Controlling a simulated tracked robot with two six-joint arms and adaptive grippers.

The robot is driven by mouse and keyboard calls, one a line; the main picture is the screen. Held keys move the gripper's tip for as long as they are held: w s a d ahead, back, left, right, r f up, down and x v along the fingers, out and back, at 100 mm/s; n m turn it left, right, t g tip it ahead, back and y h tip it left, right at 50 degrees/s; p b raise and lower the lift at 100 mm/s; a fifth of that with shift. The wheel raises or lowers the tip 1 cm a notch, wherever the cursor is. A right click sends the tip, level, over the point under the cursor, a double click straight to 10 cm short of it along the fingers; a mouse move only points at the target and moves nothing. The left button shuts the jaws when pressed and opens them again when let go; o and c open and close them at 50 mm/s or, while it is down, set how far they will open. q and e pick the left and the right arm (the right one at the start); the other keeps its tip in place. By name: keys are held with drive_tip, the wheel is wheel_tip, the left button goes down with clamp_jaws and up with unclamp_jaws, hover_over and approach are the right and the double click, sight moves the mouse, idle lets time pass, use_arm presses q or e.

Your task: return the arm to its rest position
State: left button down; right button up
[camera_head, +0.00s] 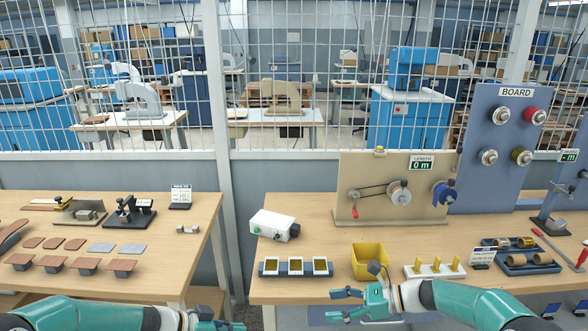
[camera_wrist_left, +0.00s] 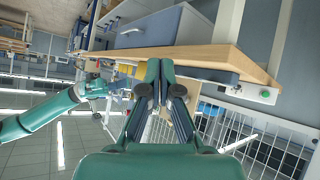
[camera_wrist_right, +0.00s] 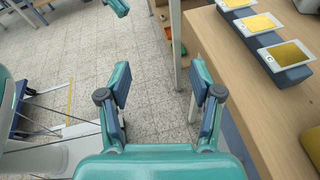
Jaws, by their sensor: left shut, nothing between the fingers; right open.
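My right gripper (camera_head: 336,304) is open and empty, in front of the near edge of the right table (camera_head: 330,222). In the right wrist view its fingers (camera_wrist_right: 160,80) stand wide apart with bare tiled floor between them. My left gripper (camera_head: 228,325) is low at the bottom edge of the head view, near the gap between the tables. In the left wrist view its fingers (camera_wrist_left: 165,68) are together with nothing between them. Both arms reach in low from the sides of the head view.
The right table carries a yellow bin (camera_head: 368,262), a blue holder with white-framed gold plates (camera_head: 295,267), a white box (camera_head: 275,224) and a winding stand (camera_head: 385,185). The left table (camera_head: 150,255) holds leather pieces and clamps. A wire fence stands behind both tables.

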drive_tip(key=s+a+f+n+g+h+b, duration=0.1)
drive_tip(key=s+f+g+h+b, duration=0.1)
drive_tip(key=s+f, duration=0.65)
drive_tip(key=s+a+f+n+g+h+b, duration=0.1)
drive_tip(key=s+f+g+h+b, duration=0.1)
drive_tip(key=s+f, duration=0.65)
use_arm(q)
drive_tip(key=s+d+f+n+y+b, duration=0.1)
drive_tip(key=s+d+f+n, duration=0.3)
drive_tip(key=s+f, duration=0.55)
drive_tip(key=s+d+f+n+y+b, duration=0.1)
drive_tip(key=s+d+f+n, duration=0.1)
drive_tip(key=s+f+n, duration=0.75)
drive_tip(key=s+a+f+m+g+y, duration=0.2)
drive_tip(key=s+a+f+g+y, duration=0.1)
drive_tip(key=s+f, duration=0.4)
drive_tip(key=shift+s+a+f+g, duration=0.2)
drive_tip(key=shift+s+a+g, duration=0.55)
drive_tip(key=shift+s, duration=0.25)
use_arm(e)
drive_tip(key=s+d+f+n+t+h, duration=0.1)
drive_tip(key=s+d+f+n+h, duration=0.1)
drive_tip(key=s+f+n, duration=0.4)
drive_tip(key=s+d+f+n+t+h, duration=0.1)
drive_tip(key=s+f+n+h, duration=0.2)
drive_tip(key=s+f+n, duration=0.4)
drive_tip(key=s+n, duration=0.2)
drive_tip(key=n, duration=0.2)
drive_tip(key=shift+d+f+h, duration=0.2)
drive_tip(key=shift+d+h, duration=0.2)
